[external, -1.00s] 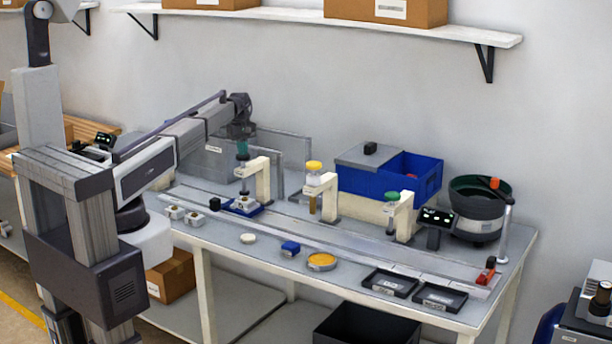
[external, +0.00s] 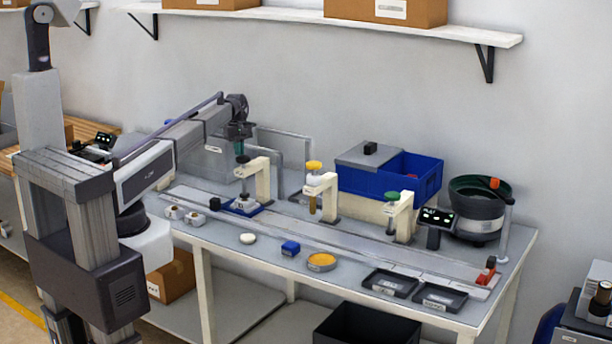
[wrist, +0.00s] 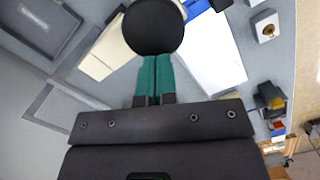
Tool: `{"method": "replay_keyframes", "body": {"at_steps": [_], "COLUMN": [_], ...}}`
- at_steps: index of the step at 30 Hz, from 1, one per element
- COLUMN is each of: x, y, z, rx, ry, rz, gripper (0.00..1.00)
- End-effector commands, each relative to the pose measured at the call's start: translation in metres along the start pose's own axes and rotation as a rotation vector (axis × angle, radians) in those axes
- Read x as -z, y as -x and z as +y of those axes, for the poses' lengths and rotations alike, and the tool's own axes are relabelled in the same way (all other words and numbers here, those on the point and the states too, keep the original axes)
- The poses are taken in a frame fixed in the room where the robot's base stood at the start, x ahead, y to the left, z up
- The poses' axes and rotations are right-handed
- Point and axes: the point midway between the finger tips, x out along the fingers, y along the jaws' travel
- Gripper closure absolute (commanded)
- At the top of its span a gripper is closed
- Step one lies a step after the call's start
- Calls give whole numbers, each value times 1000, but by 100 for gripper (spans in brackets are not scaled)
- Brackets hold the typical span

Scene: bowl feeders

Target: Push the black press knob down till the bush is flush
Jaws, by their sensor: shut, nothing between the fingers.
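The black press knob (external: 242,159) tops the left cream press (external: 263,180). In the wrist view the knob (wrist: 153,27) is a large dark disc at the fingertips. My gripper (external: 241,153) is shut and empty, with its teal fingers (wrist: 152,60) pointing down at the knob; I cannot tell whether they touch it. Below the press, a pale block (external: 243,204) sits on a blue holder (external: 230,210). The bush is too small to make out, so its height in the block cannot be told.
Presses with a yellow knob (external: 314,165) and a green knob (external: 392,197) stand to the right. Two pale blocks (external: 184,214) lie at the left.

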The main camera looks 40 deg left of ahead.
Motion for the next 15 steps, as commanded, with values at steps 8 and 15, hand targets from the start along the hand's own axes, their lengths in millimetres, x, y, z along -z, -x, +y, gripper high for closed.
{"method": "replay_keyframes", "body": {"at_steps": [8, 15], "x": [-1, 0], "y": [53, 102], "z": [0, 0], "rx": [0, 0], "ry": [0, 0], "rz": [0, 1], "gripper": [100, 100]}}
